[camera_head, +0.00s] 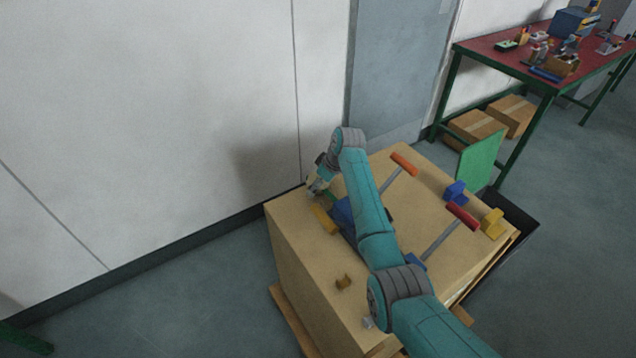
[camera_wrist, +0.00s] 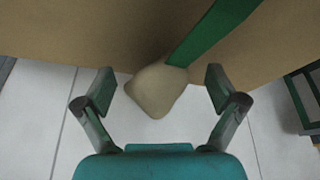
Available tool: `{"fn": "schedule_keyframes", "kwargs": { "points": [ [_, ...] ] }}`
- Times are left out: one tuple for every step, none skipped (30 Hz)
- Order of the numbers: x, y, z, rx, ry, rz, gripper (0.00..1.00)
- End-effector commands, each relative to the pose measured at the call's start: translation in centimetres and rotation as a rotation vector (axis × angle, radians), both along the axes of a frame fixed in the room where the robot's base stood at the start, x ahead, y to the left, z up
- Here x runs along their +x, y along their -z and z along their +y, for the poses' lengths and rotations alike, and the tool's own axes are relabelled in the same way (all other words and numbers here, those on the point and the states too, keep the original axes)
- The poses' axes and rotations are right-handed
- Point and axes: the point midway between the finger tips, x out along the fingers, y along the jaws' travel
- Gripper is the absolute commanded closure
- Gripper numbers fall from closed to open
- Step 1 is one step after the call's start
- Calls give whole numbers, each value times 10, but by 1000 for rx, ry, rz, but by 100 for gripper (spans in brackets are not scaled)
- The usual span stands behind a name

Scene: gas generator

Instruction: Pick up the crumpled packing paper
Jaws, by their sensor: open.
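The crumpled packing paper (camera_wrist: 157,92) appears in the wrist view as a pale beige rounded lump with a blunt tip. It lies between the two fingers of my gripper (camera_wrist: 159,80), with a visible gap on each side. The fingers are spread open and hold nothing. In the head view my gripper (camera_head: 318,186) is over the far left corner of the big cardboard box (camera_head: 300,262). The paper is small and largely hidden by my gripper there, so I cannot tell its outline.
A green strip (camera_wrist: 212,32) runs right behind the paper. Orange-handled (camera_head: 404,164) and red-handled (camera_head: 462,215) tools, a yellow block (camera_head: 493,224) and blue blocks (camera_head: 455,192) lie on the box top. A white wall (camera_head: 150,100) stands close behind. A red-topped table (camera_head: 490,50) is far right.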

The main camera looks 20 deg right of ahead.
Motion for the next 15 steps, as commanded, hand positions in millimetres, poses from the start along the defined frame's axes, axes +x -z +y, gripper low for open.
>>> {"fn": "schedule_keyframes", "kwargs": {
  "points": [
    [0, 0, 0, 0, 0, 0, 5],
    [0, 0, 0, 0, 0, 0, 5],
    [0, 0, 0, -1, 0, -1, 5],
    [0, 0, 0, -1, 0, -1, 5],
    [0, 0, 0, -1, 0, -1, 5],
    [0, 0, 0, -1, 0, -1, 5],
    [0, 0, 0, -1, 0, -1, 13],
    [0, 0, 0, -1, 0, -1, 20],
    [0, 0, 0, -1, 0, -1, 30],
    [0, 0, 0, -1, 0, -1, 38],
    [0, 0, 0, -1, 0, -1, 45],
    [0, 0, 0, -1, 0, -1, 53],
    [0, 0, 0, -1, 0, -1, 53],
    [0, 0, 0, -1, 0, -1, 53],
    [0, 0, 0, -1, 0, -1, 53]
  ]
}}
